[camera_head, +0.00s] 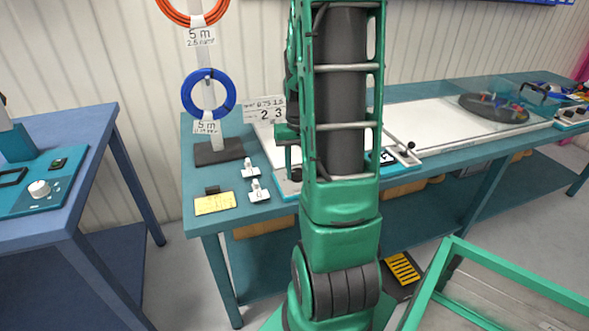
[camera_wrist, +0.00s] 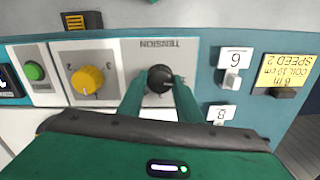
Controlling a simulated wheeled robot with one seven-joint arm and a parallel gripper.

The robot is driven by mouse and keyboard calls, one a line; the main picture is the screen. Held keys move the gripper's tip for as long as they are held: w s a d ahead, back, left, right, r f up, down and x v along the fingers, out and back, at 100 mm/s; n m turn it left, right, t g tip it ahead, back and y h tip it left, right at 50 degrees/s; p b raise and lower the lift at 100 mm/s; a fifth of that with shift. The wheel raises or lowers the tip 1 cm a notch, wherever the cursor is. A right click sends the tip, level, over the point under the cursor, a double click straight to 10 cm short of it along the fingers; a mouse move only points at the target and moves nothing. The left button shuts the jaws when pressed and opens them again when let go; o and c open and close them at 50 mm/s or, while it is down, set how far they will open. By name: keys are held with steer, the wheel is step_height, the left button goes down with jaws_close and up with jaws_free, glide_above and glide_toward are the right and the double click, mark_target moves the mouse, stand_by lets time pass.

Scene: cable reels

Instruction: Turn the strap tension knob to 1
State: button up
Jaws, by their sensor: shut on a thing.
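The strap tension knob (camera_wrist: 160,75) is a round black knob on a light grey panel (camera_wrist: 128,60) in the wrist view. The word TENSION is printed beside it, upside down in this view. My gripper (camera_wrist: 159,83) has its two green fingers on either side of the knob and is shut on it. The fingers cover part of the panel around the knob. I cannot read which number the knob points to. In the head view my arm stands in front of this part of the bench, and the knob and fingertips are hidden.
A yellow knob (camera_wrist: 87,79) and a green button (camera_wrist: 34,71) lie left of the tension knob. A green-framed cart (camera_head: 446,277) stands at the head view's lower right.

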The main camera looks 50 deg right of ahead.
mark_target(296, 171)
steer(key=o, duration=1)
steer(key=shift+w, duration=0.1)
steer(key=shift+o, duration=0.2)
step_height(296, 171, up, 11)
steer(key=shift+a+f, duration=0.1)
steer(key=s+a+n, duration=0.1)
steer(key=s+a, duration=1.3)
steer(key=a, duration=0.2)
steer(key=shift+a+f+n, duration=0.15)
steer(key=shift+a+n, duration=0.2)
steer(key=shift+n, duration=0.05)
